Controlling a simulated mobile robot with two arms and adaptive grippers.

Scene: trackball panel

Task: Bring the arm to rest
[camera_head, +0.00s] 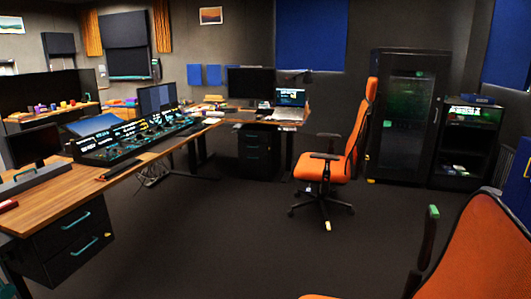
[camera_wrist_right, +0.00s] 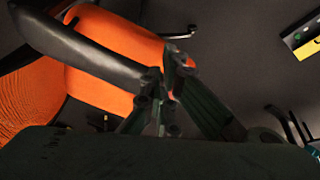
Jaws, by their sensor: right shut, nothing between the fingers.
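My right gripper (camera_wrist_right: 165,80) shows in the right wrist view, with its dark fingers drawn together and nothing between them. An orange chair (camera_wrist_right: 110,50) with a black armrest lies beyond the fingers; whether they touch the armrest cannot be told. Neither gripper shows in the head view. The lit control panel (camera_head: 130,132) sits on the wooden desk (camera_head: 80,195) at the left of the head view, away from any gripper in sight.
An orange office chair (camera_head: 345,160) stands mid-room, and another orange chair (camera_head: 480,250) is close at the lower right. A black cabinet (camera_head: 405,115) stands at the back right. The dark floor (camera_head: 225,235) between desk and chairs is clear.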

